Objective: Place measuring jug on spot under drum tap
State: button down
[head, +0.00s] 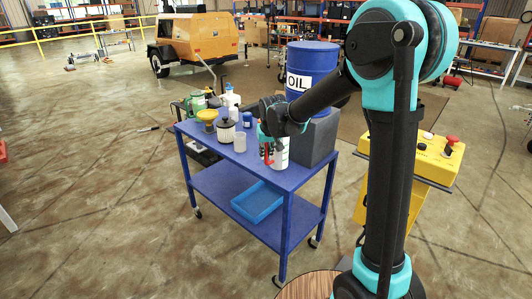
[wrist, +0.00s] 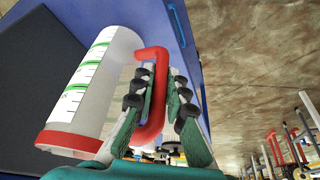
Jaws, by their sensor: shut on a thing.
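The measuring jug (head: 281,154) is white with a green-marked scale and a red handle. In the wrist view the jug (wrist: 92,85) shows large at left, with a red rim at its lower end. My gripper (wrist: 157,88) has its fingers on either side of the red handle (wrist: 151,125) and is shut on it. In the head view my gripper (head: 266,140) is at the jug's left side, over the cart. The blue oil drum (head: 312,64) rests on a dark grey block (head: 316,138). The jug is in front of this block. The drum tap and the spot are not visible; I cannot tell whether the jug touches the cart top.
The blue cart (head: 270,179) carries a white filter (head: 226,131), a yellow funnel (head: 208,116), a clear cup (head: 240,142) and bottles on its left part. A blue tray (head: 257,203) lies on the lower shelf. A yellow control box (head: 437,147) stands at right.

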jog(key=shift+w+f, duration=0.15)
jog(key=shift+f, duration=0.6)
jog(key=c, duration=1.6)
grip_release()
jog(key=shift+f, duration=0.1)
jog(key=shift+o, duration=0.2)
jog(key=v, duration=1.2)
jog(key=s+d+f+m, duration=0.1)
jog(key=s+d+f, duration=0.7)
jog(key=s+d, duration=0.3)
jog(key=s+d+f+m+h, duration=0.1)
jog(key=s+d+f+m, duration=0.1)
jog(key=s+d+f, duration=0.6)
jog(key=s+d, duration=0.4)
jog(key=d, duration=0.1)
jog(key=shift+d+f+m, duration=0.15)
jog(key=shift+d+m, duration=0.15)
